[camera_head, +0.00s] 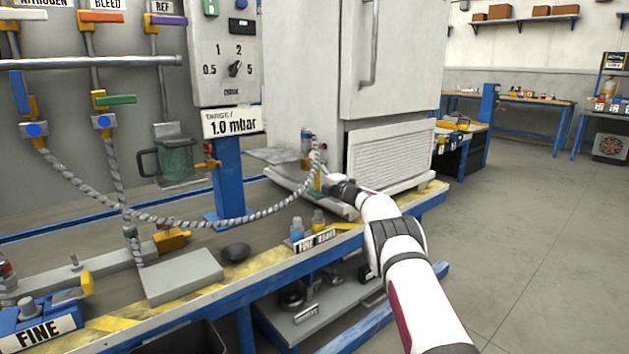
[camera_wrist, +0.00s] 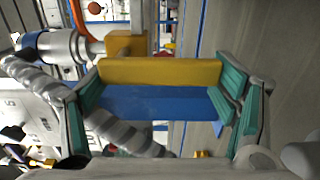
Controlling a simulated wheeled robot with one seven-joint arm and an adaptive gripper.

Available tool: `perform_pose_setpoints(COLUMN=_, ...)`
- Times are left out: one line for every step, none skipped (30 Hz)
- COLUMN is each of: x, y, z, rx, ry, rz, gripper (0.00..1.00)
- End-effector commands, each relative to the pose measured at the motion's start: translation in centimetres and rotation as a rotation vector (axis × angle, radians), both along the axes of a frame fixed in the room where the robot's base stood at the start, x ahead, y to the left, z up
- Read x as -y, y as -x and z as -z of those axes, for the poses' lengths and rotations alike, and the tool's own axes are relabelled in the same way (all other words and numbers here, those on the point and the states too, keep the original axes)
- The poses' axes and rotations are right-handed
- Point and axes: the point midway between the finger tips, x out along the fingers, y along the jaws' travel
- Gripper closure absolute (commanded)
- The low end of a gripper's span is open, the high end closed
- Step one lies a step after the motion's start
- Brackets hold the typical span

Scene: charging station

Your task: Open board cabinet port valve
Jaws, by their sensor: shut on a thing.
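The board cabinet (camera_head: 300,80) is a large pale box in the middle of the head view. Its port valve (camera_head: 317,180) shows as a small yellow piece low by its left side, below the end of a braided hose. My gripper (camera_head: 338,184) is at this valve; its fingers are too small to make out there. In the wrist view, my gripper (camera_wrist: 163,88) has a teal pad at each end of a yellow-and-blue valve handle (camera_wrist: 155,102) and is shut on it. The yellow part lies above the blue part. The valve body (camera_wrist: 125,44) is behind the handle.
The braided hose (camera_head: 190,218) sags from the wall valves to the port and crosses the left of the wrist view (camera_wrist: 95,110). The bench (camera_head: 205,295) holds small bottles, a grey block (camera_head: 180,277) and a FINE unit (camera_head: 40,330). The floor at right (camera_head: 540,230) is clear.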

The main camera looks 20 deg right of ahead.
Motion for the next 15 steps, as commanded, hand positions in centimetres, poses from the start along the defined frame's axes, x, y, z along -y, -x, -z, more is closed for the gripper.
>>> perform_pose_setpoints(x=-0.07, y=-0.01, z=0.18, rx=-0.002, ry=0.01, rz=-0.001, gripper=0.7)
perform_pose_setpoints(x=-0.06, y=0.0, z=0.18, rx=-0.002, ry=0.011, rz=-0.001, gripper=0.7)
perform_pose_setpoints(x=-0.06, y=0.0, z=0.18, rx=-0.002, ry=0.011, rz=-0.001, gripper=0.15)
perform_pose_setpoints(x=-0.05, y=0.0, z=0.17, rx=-0.002, ry=0.01, rz=-0.001, gripper=0.09)
perform_pose_setpoints(x=-0.05, y=0.0, z=0.16, rx=-0.001, ry=0.01, rz=-0.001, gripper=0.02)
perform_pose_setpoints(x=-0.04, y=-0.01, z=0.15, rx=-0.001, ry=0.009, rz=0.0, gripper=0.0)
perform_pose_setpoints(x=-0.03, y=0.0, z=0.14, rx=-0.002, ry=0.008, rz=0.0, gripper=0.0)
perform_pose_setpoints(x=-0.02, y=0.0, z=0.12, rx=-0.001, ry=0.008, rz=0.0, gripper=0.0)
perform_pose_setpoints(x=-0.01, y=0.0, z=0.1, rx=-0.001, ry=0.007, rz=0.0, gripper=0.0)
perform_pose_setpoints(x=-0.01, y=0.0, z=0.09, rx=-0.001, ry=0.007, rz=0.0, gripper=0.0)
perform_pose_setpoints(x=0.0, y=0.0, z=0.08, rx=-0.001, ry=0.006, rz=0.0, gripper=0.0)
perform_pose_setpoints(x=0.0, y=0.0, z=0.07, rx=0.0, ry=0.005, rz=0.0, gripper=0.0)
perform_pose_setpoints(x=0.01, y=0.01, z=0.06, rx=0.0, ry=0.005, rz=0.0, gripper=0.0)
perform_pose_setpoints(x=0.01, y=0.01, z=0.05, rx=-0.001, ry=0.004, rz=0.0, gripper=0.0)
perform_pose_setpoints(x=0.02, y=0.0, z=0.04, rx=-0.001, ry=0.004, rz=0.001, gripper=0.0)
